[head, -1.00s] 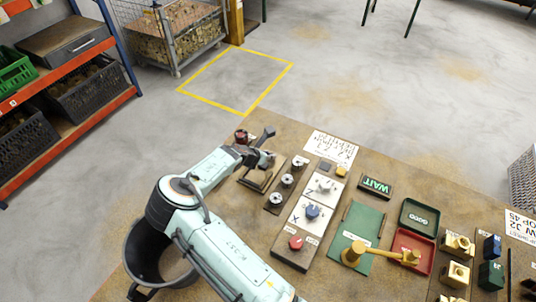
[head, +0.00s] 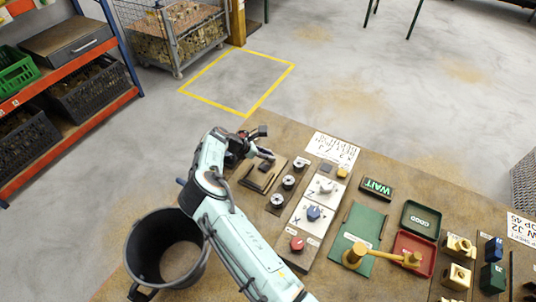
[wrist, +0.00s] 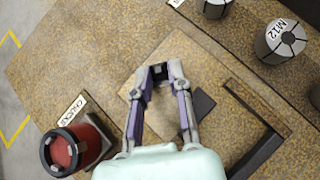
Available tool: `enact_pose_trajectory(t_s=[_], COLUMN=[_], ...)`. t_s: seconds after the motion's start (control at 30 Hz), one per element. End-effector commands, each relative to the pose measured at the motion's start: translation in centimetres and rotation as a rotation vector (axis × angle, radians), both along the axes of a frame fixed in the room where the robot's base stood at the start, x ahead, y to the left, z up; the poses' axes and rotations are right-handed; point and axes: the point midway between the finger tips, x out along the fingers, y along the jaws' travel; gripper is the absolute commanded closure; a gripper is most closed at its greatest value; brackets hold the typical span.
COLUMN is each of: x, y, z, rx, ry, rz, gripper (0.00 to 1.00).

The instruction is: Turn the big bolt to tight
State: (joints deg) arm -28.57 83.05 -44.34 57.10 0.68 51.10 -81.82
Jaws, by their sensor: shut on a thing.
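My gripper (wrist: 158,78) is low over a tan plate near the bench's back left corner; its fingers also show in the head view (head: 266,154). The fingers slant in and are shut on a small dark piece (wrist: 158,70) between the tips. I cannot tell whether this piece is the big bolt, or how tight it is. The tan plate (wrist: 215,76) lies under the fingers, with a dark angled bar (wrist: 262,138) on its right part.
Grey round collets (wrist: 281,40) stand to the right, one marked M12.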

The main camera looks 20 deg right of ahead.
Motion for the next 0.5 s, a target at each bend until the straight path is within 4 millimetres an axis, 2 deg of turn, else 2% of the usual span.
enact_pose_trajectory(t_s=[0.4,0.43,0.5], x=[0.02,0.02,0.01], y=[-0.08,-0.08,-0.08], z=[-0.03,-0.03,-0.04], rx=[0.0,0.0,0.0], ry=[-0.001,-0.001,0.0], rz=[-0.008,-0.008,-0.007], gripper=[1.0,0.73,0.56])
